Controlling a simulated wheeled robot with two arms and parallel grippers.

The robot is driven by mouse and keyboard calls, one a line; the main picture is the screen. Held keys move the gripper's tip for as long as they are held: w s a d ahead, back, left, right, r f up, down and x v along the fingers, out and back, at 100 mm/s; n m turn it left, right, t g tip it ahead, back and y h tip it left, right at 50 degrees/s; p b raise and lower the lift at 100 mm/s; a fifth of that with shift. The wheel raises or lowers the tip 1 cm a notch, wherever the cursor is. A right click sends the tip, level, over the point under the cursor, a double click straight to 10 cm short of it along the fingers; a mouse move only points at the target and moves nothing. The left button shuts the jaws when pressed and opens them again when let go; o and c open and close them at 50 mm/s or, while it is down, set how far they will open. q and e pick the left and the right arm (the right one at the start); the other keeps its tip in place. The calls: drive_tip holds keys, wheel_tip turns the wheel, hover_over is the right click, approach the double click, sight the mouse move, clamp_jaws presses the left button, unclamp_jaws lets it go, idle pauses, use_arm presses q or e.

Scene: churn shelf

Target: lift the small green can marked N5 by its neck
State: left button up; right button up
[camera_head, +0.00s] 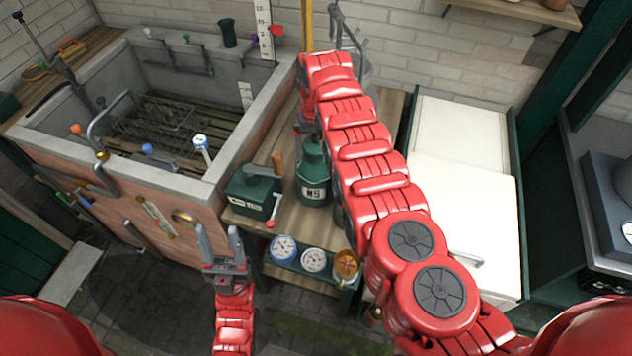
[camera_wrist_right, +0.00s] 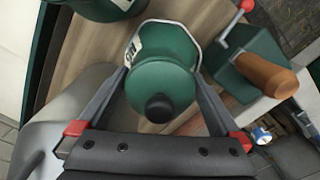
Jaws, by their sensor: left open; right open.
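The small green can marked N5 (camera_head: 314,178) stands upright on the wooden shelf (camera_head: 288,232), left of my right arm in the head view. In the right wrist view, the can (camera_wrist_right: 163,75) is seen from above, with a black knob (camera_wrist_right: 158,108) on top. My right gripper (camera_wrist_right: 159,73) is open, with one finger on each side of the can's upper part; firm contact cannot be told. My left gripper (camera_head: 217,235) is open and empty, in front of the brick trough, away from the can.
A green box with a wooden handle and red-knobbed crank (camera_head: 252,194) stands just left of the can. Another green can (camera_wrist_right: 95,6) is close by, mostly hidden by my arm in the head view. Dials (camera_head: 313,261) line the shelf's front. A white cabinet (camera_head: 468,195) stands right.

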clamp_jaws()
idle(0.3)
drive_tip(key=shift+r, duration=0.1)
